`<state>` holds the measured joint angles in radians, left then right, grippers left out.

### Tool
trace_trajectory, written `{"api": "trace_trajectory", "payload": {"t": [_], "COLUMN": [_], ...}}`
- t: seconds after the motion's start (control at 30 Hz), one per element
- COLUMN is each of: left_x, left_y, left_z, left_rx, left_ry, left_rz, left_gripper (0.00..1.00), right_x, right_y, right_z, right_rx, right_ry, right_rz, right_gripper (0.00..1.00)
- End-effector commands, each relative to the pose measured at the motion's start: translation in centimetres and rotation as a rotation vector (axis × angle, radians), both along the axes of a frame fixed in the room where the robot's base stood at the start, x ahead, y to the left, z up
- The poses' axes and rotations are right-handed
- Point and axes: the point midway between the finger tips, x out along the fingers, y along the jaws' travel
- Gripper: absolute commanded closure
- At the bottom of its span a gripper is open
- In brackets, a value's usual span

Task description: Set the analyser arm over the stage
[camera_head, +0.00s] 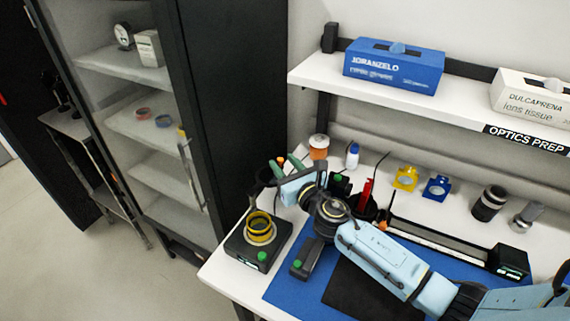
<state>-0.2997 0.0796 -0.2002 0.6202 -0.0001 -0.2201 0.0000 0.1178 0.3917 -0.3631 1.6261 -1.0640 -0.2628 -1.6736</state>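My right arm reaches in from the lower right across the bench. Its gripper (297,186) is over the back left of the bench, behind a black box with yellow rings on top (260,228). The fingertips are small and partly hidden among dark and green items, so I cannot tell whether they are open or hold anything. A small dark unit with a green button (306,258) lies in front of the wrist. I cannot clearly identify the analyser arm or the stage; my forearm covers part of the bench. My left gripper is out of view.
A glass-door cabinet (185,120) stands left of the bench. A shelf above holds a blue box (393,68) and a white tissue box (532,98). A long black instrument (445,240), yellow (406,178) and blue (437,188) mounts, and an orange-labelled jar (319,147) stand behind my arm.

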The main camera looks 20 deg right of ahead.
Motion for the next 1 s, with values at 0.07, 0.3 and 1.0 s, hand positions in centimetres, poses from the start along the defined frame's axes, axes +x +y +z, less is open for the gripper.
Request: {"api": "trace_trajectory", "payload": {"t": [0.07,0.3,1.0], "left_x": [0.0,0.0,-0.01], "left_y": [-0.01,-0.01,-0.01], "left_z": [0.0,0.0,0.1], "left_rx": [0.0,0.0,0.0], "left_ry": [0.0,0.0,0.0], "left_rz": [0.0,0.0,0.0], "left_gripper": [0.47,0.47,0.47], "right_x": [0.21,0.21,-0.17], "right_y": [0.04,0.03,-0.33], "right_z": [0.03,0.02,-0.01], "right_rx": [0.0,0.0,0.001], "right_ry": [0.0,0.0,0.001], "right_rz": [0.0,0.0,-0.022], "right_gripper": [0.63,0.64,1.0]}}
